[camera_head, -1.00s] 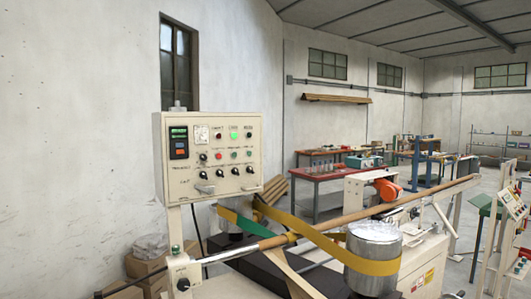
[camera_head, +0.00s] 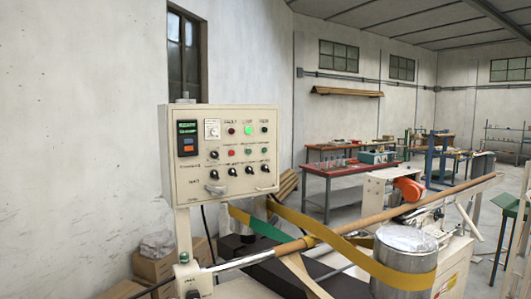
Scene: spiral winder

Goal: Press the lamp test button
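A cream control panel (camera_head: 221,152) stands on a post left of the picture's middle, facing me. It carries a small display (camera_head: 187,127) with green text, a lit green lamp (camera_head: 248,131), several red and green buttons or lamps, and a row of black knobs (camera_head: 232,172). The labels are too small to read, so I cannot tell which control is the lamp test button. Neither of my grippers is in view.
A spiral winder with a long brown tube (camera_head: 380,218), a yellow belt (camera_head: 350,256) and a metal drum (camera_head: 405,241) fills the lower right. Cardboard boxes (camera_head: 158,266) lie below the panel. A red-topped workbench (camera_head: 345,170) stands behind. The white wall left of the panel is bare.

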